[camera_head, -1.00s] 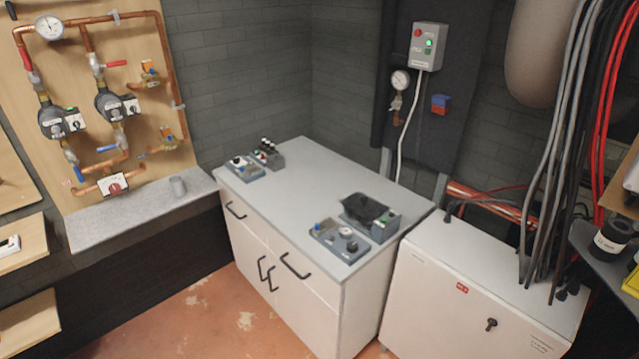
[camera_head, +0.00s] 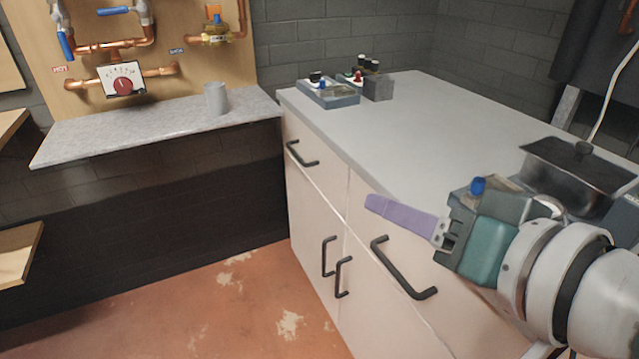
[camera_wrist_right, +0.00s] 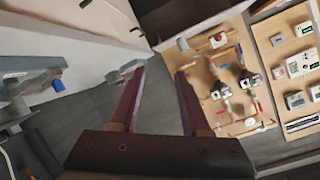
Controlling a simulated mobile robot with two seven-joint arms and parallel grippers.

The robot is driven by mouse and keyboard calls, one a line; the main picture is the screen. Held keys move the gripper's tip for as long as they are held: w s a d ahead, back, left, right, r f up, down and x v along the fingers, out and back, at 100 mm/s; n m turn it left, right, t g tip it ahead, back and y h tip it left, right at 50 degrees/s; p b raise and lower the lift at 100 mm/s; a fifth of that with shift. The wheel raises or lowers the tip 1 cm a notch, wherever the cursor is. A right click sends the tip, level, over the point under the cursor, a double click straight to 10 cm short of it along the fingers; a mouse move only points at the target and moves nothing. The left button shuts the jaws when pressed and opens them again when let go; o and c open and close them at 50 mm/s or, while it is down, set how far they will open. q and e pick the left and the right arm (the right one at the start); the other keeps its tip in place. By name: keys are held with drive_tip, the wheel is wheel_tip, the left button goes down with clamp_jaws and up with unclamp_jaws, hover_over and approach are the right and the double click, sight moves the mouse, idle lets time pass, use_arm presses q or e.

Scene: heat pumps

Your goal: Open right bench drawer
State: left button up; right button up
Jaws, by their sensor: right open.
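The white bench (camera_head: 400,120) stands at the right in the head view. Its right drawer (camera_head: 364,222) is closed, with a black bar handle (camera_head: 404,270) on its front. My right gripper (camera_head: 372,205) reaches in from the right, above and apart from that handle. Its purple fingers point left, near the bench's front top edge. The wrist view shows the two fingers (camera_wrist_right: 160,75) spread apart with nothing between them. My arm hides part of the bench top. My left gripper is not in view.
The left drawer handle (camera_head: 301,155) and two door handles (camera_head: 336,268) stick out from the bench front. The floor (camera_head: 225,310) before the bench is clear.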

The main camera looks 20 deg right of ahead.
drive_tip(key=w+d+f+m+t+h+b, duration=0.1)
drive_tip(key=d+f+m+t+b, duration=0.1)
drive_tip(key=f+b, duration=0.8)
drive_tip(key=w+d+f+m+t+h+b, duration=0.1)
drive_tip(key=d+f+m+t+h+b, duration=0.15)
drive_tip(key=f+b, duration=0.75)
drive_tip(key=m+t+h+b, duration=0.25)
drive_tip(key=m+b, duration=0.25)
drive_tip(key=b, duration=0.7)
approach(392, 266)
drive_tip(key=shift+n+g, duration=0.25)
drive_tip(key=shift+g, duration=0.15)
drive_tip(key=b+x, duration=0.2)
drive_tip(key=x, duration=0.8)
clamp_jaws()
